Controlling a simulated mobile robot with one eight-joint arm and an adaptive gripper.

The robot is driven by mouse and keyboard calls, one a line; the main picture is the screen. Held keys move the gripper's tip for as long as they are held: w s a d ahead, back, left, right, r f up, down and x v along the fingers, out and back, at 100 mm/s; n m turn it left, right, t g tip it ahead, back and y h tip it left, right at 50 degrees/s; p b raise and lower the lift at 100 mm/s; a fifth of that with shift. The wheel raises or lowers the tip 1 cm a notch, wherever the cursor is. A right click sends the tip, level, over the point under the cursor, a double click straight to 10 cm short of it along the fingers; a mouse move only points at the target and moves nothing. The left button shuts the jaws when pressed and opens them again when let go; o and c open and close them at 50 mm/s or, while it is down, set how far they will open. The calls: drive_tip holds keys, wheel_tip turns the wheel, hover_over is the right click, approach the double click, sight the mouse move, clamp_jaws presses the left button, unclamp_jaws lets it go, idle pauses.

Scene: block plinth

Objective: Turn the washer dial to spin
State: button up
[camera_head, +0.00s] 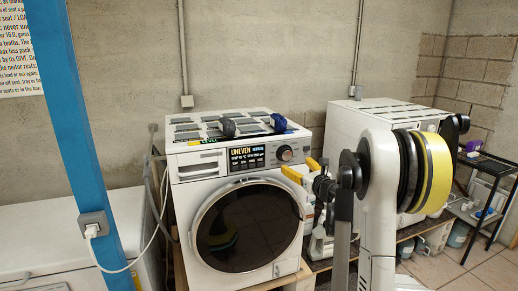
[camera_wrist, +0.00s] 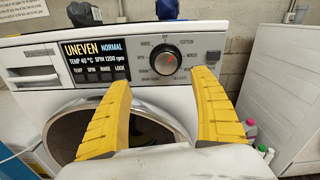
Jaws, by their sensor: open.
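The white front-loading washer (camera_head: 187,168) stands against the wall, its round dark door shut. Its dial (camera_head: 285,153) is at the upper right of the front panel. The display (camera_wrist: 93,61) reads "UNEVEN", "NORMAL", "TEMP 40 °C" and "SPIN 1200 rpm". My gripper (camera_head: 302,168) is open and empty in front of the panel. Its yellow fingers (camera_wrist: 162,80) spread either side of the dial, apart from it.
A dark item (camera_head: 227,127) and a blue item (camera_head: 278,123) sit on the washer's top. A second white appliance (camera_head: 345,122) stands to the right, with bottles (camera_wrist: 250,128) low beside the washer. A blue post (camera_head: 66,100) rises at left.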

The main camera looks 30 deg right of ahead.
sight(287, 155)
drive_tip(key=shift+m, duration=0.4)
drive_tip(key=x, duration=0.3)
drive_tip(key=b+x, duration=0.1)
drive_tip(key=x, duration=0.3)
drive_tip(key=d+b+x, duration=0.1)
drive_tip(key=x, duration=0.3)
drive_tip(key=shift+s+d, duration=0.1)
drive_tip(key=shift+d, duration=0.05)
drive_tip(key=c, duration=1.2)
